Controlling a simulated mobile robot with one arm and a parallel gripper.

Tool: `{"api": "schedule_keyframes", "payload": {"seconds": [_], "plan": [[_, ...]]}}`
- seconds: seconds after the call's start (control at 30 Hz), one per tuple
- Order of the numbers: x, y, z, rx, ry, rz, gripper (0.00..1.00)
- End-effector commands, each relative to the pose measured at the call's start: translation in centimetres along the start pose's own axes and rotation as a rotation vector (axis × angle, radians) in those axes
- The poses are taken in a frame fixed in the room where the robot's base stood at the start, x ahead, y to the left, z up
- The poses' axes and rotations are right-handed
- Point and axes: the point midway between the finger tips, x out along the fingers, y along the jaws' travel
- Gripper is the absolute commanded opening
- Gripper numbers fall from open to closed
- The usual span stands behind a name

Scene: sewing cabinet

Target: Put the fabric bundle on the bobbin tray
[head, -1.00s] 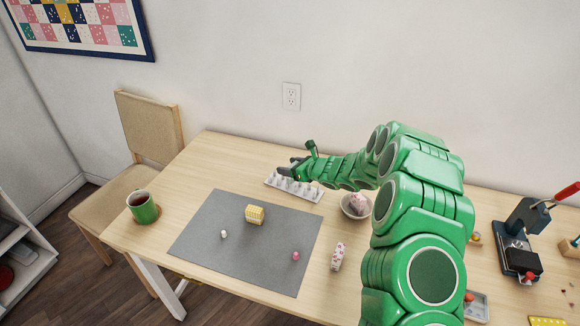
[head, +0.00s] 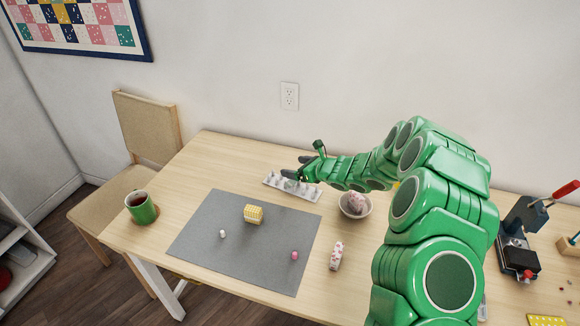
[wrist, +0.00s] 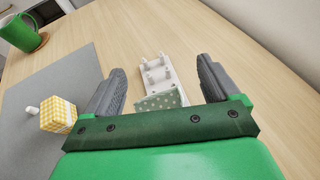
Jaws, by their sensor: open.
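The white bobbin tray (head: 311,195), with several pegs, lies on the table behind the grey mat. A green fabric bundle with pale dots (wrist: 158,101) appears to rest on the near end of the tray in the wrist view, where the tray (wrist: 157,66) runs away from me. My gripper (head: 303,169) is open above the tray. In the wrist view its fingers (wrist: 160,72) are spread wide, with clear gaps on both sides of the green bundle. The bundle's underside is hidden. In the head view my gripper partly covers that spot.
On the grey mat (head: 218,265) lie a yellow checked bundle (head: 254,214), a white spool (head: 222,234) and a pink spool (head: 294,255). A floral roll (head: 337,256) and a bowl (head: 352,212) stand to the right. A green mug (head: 144,210) is at the left.

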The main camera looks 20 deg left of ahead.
Motion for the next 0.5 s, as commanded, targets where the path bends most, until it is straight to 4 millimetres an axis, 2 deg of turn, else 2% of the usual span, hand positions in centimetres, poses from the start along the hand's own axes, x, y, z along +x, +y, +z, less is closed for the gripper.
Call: {"api": "schedule_keyframes", "payload": {"seconds": [0.3, 0.5], "plan": [[-4.8, 0.0, 0.1, 0.001, -0.002, 0.000, 0.89], [-7.1, -0.1, 0.1, 0.000, -0.004, -0.002, 0.89]]}}
